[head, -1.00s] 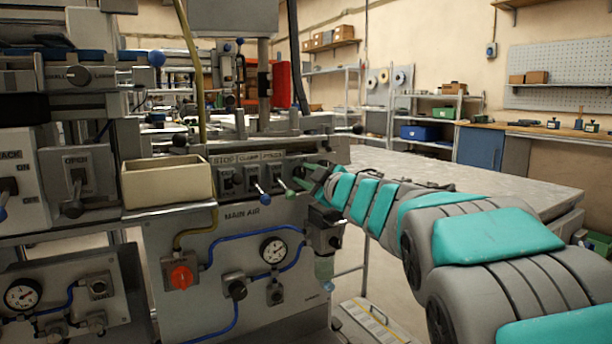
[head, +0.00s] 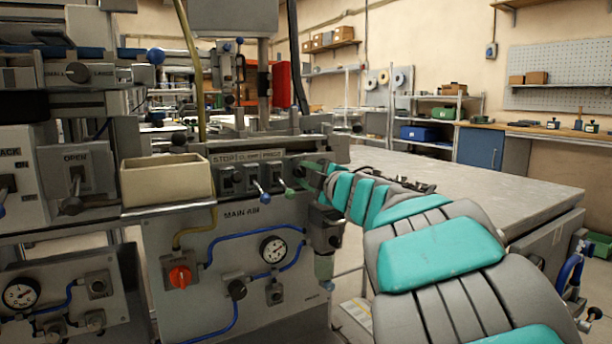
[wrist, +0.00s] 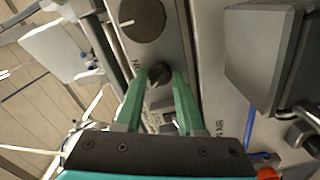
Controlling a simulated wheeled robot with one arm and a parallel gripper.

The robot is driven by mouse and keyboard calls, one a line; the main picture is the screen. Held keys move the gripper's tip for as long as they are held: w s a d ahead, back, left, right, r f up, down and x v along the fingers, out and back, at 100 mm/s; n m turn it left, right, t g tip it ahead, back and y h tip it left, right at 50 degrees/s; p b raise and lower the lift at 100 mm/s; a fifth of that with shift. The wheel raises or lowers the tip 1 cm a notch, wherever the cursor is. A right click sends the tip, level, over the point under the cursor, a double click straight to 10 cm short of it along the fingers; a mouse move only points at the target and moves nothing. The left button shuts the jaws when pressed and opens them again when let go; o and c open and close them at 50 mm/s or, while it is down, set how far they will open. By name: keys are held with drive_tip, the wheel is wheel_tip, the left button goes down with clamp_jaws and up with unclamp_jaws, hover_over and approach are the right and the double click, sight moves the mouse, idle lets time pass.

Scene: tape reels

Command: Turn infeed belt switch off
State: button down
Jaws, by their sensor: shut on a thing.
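In the wrist view, the green fingers of my gripper (wrist: 158,82) reach down to a panel. They are closed around a small dark switch knob (wrist: 158,72), one finger on each side. Lettering beside the knob is partly covered by the fingers and too small to read fully. In the head view, my gripper (head: 312,166) is at the right end of the grey control panel (head: 232,160). My wrist and the panel's edge hide the knob there.
A larger round dark dial (wrist: 142,18) sits just beyond the knob. On the panel left of my gripper are levers with blue (head: 264,197) and green tips. A red MAIN AIR knob (head: 179,277) is below. A beige bin (head: 165,185) stands left.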

drive_tip(key=c, duration=0.5)
unclamp_jaws()
drive_tip(key=shift+s+d, duration=0.1)
drive_tip(key=shift+s, duration=0.05)
drive_tip(key=shift+v, duration=3.75)
